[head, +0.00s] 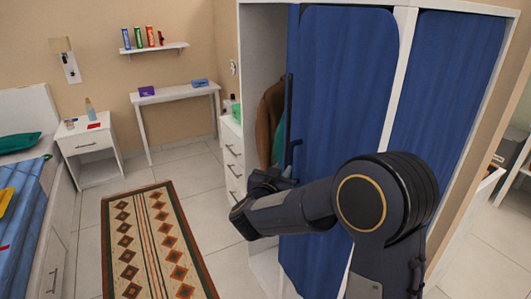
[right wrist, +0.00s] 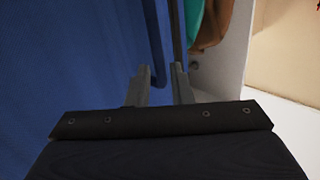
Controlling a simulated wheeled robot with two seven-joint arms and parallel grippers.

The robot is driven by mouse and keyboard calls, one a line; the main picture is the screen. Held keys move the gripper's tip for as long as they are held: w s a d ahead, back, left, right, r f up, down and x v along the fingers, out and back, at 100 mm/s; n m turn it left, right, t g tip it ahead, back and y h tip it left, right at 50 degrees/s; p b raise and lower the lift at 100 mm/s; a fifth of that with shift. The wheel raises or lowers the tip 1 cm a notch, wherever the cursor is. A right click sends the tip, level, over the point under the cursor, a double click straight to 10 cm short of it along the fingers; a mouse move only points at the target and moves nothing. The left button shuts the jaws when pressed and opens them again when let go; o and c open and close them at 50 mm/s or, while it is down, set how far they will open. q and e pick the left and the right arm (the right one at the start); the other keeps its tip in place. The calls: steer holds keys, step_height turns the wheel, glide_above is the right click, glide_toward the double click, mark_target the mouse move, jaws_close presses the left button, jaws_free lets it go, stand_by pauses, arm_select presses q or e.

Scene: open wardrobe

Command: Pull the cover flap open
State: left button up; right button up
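The blue cover flap (head: 345,95) hangs at the left opening of the white wardrobe, leaving a gap at its left where clothes show. A dark upright handle bar (head: 289,108) runs along the flap's left edge. My right gripper (head: 272,178) is low beside that edge, partly hidden by my own arm. In the right wrist view its two fingers (right wrist: 163,78) stand apart, with the blue flap (right wrist: 75,50) at left and the dark bar (right wrist: 176,30) just beyond the tips. I cannot tell whether the bar lies between them. My left gripper is out of view.
A second blue panel (head: 455,70) covers the wardrobe's right part. Brown and green clothes (head: 270,115) hang inside. A white drawer unit (head: 231,155) stands left of the opening. A patterned rug (head: 155,245) lies on open floor, with a bed (head: 35,235) at far left.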

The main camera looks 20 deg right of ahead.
mark_target(289, 159)
steer(key=shift+m+g+h, duration=0.3)
steer(key=shift+g+h, duration=0.2)
steer(key=shift+h, duration=0.3)
steer(key=p+x, duration=0.1)
steer(key=x, duration=0.6)
steer(key=shift+w, duration=0.3)
steer(key=shift+c, duration=0.4)
jaws_close()
